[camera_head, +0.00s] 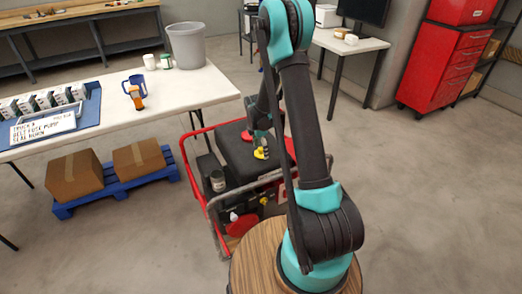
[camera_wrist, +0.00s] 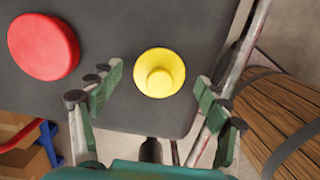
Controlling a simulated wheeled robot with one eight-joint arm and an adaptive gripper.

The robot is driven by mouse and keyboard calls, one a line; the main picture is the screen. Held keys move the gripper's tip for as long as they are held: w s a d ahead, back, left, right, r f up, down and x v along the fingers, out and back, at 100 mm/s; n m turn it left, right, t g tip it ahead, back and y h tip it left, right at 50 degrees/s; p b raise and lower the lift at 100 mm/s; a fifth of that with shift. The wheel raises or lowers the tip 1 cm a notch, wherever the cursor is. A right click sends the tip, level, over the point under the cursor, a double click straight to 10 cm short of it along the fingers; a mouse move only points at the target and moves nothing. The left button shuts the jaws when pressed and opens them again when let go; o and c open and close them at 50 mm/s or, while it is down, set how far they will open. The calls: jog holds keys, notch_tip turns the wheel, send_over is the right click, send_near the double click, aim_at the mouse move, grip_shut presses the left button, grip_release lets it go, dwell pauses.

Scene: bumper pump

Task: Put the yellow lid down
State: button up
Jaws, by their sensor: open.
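The yellow lid (camera_wrist: 160,72) rests on the flat dark top of the pump unit, near its edge. It also shows in the head view (camera_head: 261,153). My gripper (camera_wrist: 158,88) is open above the dark top, with one green-padded finger on each side of the yellow lid and visible gaps between. In the head view my gripper (camera_head: 259,140) is small and partly hidden by my arm. A red round cap (camera_wrist: 43,47) lies left of the yellow lid on the same top and shows in the head view (camera_head: 246,136).
The pump unit (camera_head: 232,158) has a red tube frame (camera_head: 187,155) around it. A white table (camera_head: 190,88) at the left holds a grey bin (camera_head: 186,45), a blue mug and boxes. A blue pallet (camera_head: 118,186) with cartons lies below. Open floor is at the right.

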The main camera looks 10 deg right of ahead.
notch_tip(320, 180, up, 11)
jog(key=a, duration=0.1)
jog(key=s+d+r+m+t, duration=0.1)
jog(key=s+d+r+m, duration=0.15)
jog(key=s+m, duration=0.35)
jog(key=s+d+r+m+t, duration=0.1)
jog(key=s+r+m, duration=0.3)
jog(key=s, duration=0.4)
jog(key=s+d+f+m+t+y, duration=0.1)
jog(key=s+f+m, duration=0.1)
jog(key=s+m, duration=0.9)
jog(key=s, duration=0.5)
jog(key=shift+s+d+m+t, duration=0.25)
jog(key=shift+d+m+t, duration=0.05)
jog(key=shift+t, duration=0.1)
